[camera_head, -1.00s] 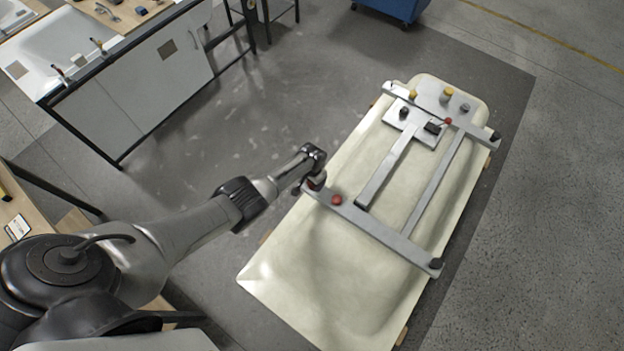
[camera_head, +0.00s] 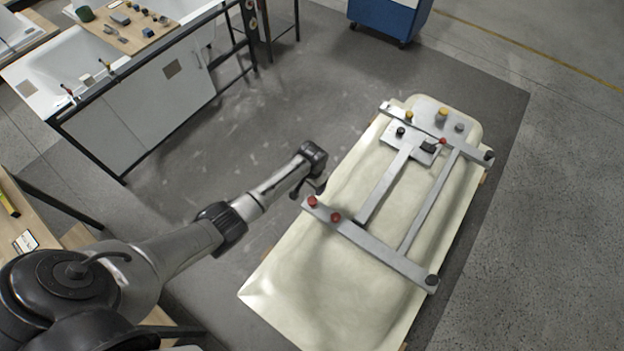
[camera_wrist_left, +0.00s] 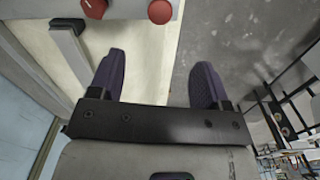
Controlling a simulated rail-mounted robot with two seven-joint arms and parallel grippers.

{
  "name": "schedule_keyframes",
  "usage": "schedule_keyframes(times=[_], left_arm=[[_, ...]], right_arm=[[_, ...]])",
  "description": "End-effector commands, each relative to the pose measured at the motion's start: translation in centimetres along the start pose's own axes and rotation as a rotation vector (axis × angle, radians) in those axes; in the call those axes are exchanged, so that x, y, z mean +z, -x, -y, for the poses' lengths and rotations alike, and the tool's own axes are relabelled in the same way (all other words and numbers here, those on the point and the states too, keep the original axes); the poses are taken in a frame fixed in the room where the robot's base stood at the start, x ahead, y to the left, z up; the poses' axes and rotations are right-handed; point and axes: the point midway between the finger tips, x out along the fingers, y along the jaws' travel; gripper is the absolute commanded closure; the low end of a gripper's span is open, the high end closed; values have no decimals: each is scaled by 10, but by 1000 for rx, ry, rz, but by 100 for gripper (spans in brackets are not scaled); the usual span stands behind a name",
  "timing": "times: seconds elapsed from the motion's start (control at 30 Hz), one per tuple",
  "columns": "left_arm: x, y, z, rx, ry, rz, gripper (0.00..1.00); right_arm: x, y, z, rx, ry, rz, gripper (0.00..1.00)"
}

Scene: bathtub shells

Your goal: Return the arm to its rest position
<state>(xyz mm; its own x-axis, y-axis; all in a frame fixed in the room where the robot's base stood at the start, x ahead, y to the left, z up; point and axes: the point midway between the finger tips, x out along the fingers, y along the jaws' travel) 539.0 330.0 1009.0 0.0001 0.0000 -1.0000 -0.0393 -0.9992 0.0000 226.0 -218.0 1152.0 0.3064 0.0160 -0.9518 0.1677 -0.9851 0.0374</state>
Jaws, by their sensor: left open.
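My left arm comes in from the left in the head view. Its gripper (camera_head: 311,189) is just left of the near-left corner of the grey metal frame (camera_head: 375,242), which lies on the cream bathtub shell (camera_head: 290,290). In the left wrist view the gripper (camera_wrist_left: 156,82) has its two dark fingers wide apart with nothing between them. Two red knobs, one at the frame's corner (camera_head: 312,201) and one beside it (camera_head: 336,217), are clear of the fingers. They also show at the top of the left wrist view, as a left knob (camera_wrist_left: 94,8) and a right knob (camera_wrist_left: 159,11).
A white workbench with sinks (camera_head: 140,110) stands at the upper left. A blue cabinet on wheels (camera_head: 385,20) is at the top. A wooden table (camera_head: 30,215) is at the left edge. The grey floor between bench and shell is clear.

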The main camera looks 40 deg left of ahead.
Motion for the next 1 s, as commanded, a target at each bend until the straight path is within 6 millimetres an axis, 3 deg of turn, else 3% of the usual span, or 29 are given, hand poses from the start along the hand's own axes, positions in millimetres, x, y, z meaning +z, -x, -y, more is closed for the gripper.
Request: schedule_keyframes(times=[0.57,0.67,0.77,0.87,0.9,1.0], left_arm=[[1,18,3,-26,-3,11,29],[-15,46,-1,-59,-30,-60,29],[-36,96,-10,-100,-66,-189,29],[-54,159,-26,-136,-102,-351,29],[-55,182,-33,-148,-114,-414,29],[-40,224,-52,-165,-139,-538,29]], right_arm=[[-1,1,2,-6,-8,0,57],[-1,1,2,-6,-8,0,57],[-1,1,2,-6,-7,0,57],[-1,1,1,-4,-5,0,57],[-1,1,1,-3,-4,0,57],[-1,4,0,-1,-1,0,57]])
